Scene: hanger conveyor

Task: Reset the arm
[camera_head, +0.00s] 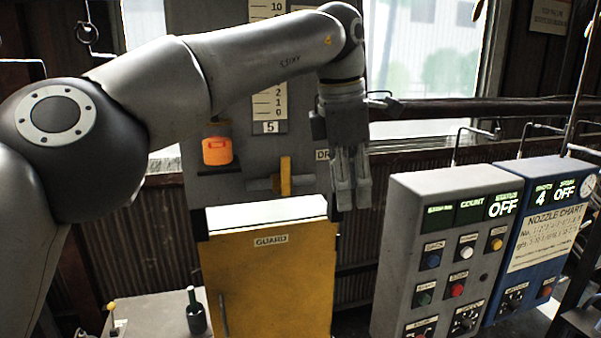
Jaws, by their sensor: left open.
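My left arm (255,68) comes in from the left, reaches across the upper middle of the view and bends down at the wrist. My left gripper (351,200) hangs with its fingers pointing down, open and with nothing seen between the fingers. It is in front of the grey machine panel's right edge, to the right of the yellow guard door (268,275) and left of the grey control box. My right gripper is not in view.
A grey control box (395,235) with buttons and a blue nozzle-chart box (510,255) stand at the right; both displays read OFF. An orange beacon (217,151) and a yellow handle (285,176) are on the machine. A dark bottle (195,312) stands at the bottom left.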

